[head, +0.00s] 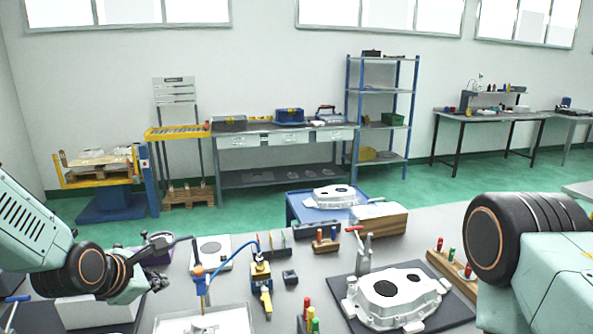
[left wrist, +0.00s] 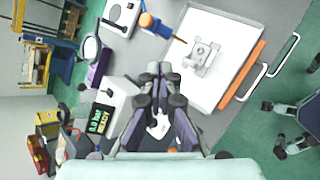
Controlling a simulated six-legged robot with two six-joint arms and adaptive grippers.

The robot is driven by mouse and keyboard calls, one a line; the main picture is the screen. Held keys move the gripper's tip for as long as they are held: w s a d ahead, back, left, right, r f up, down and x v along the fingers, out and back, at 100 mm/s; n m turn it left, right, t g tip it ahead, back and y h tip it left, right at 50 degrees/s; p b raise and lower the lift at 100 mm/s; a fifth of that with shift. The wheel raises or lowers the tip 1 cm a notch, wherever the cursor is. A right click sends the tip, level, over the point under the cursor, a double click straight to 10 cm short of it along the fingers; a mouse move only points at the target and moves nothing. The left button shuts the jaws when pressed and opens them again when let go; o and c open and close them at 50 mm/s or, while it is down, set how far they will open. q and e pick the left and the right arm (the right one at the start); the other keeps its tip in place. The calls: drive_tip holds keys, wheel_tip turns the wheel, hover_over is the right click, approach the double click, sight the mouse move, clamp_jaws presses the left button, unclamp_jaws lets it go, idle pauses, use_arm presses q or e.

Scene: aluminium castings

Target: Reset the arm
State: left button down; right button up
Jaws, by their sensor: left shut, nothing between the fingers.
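My left arm enters the head view from the left, and its gripper (head: 150,281) hangs over the left part of the grey bench. In the left wrist view the two fingers of my left gripper (left wrist: 160,70) are close together with nothing between them. The fingertips are apart from the white tray (left wrist: 240,40), which holds a small metal part (left wrist: 203,54). My right arm shows at the right edge of the head view, but its gripper is out of the picture.
A large aluminium casting (head: 397,294) lies on a dark mat at the bench's front right. Another casting (head: 335,196) lies on a blue stand behind. A blue and orange tool (head: 199,276) stands near the left gripper. A box with a green display (left wrist: 103,118) shows near the left gripper.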

use_arm(q)
drive_tip(key=s+d+f+m+g+b, duration=0.1)
drive_tip(key=s+f+m+g+b, duration=0.2)
drive_tip(key=s+f+m+b, duration=0.4)
drive_tip(key=s+d+f+m+g+y+b, duration=0.1)
drive_tip(key=s+f+m+b, duration=0.6)
drive_tip(key=s+f, duration=1.2)
drive_tip(key=s+d+f+m+g+b, duration=0.3)
drive_tip(key=s+f+m, duration=0.7)
drive_tip(key=f, duration=0.9)
drive_tip(key=s+g+b, duration=0.2)
drive_tip(key=b, duration=0.2)
drive_tip(key=shift+s+f+m+y+b, duration=0.3)
drive_tip(key=shift+s+f+b, duration=0.05)
drive_tip(key=shift+s+f, duration=0.05)
drive_tip(key=shift+w, duration=0.1)
drive_tip(key=c, duration=2.1)
unclamp_jaws()
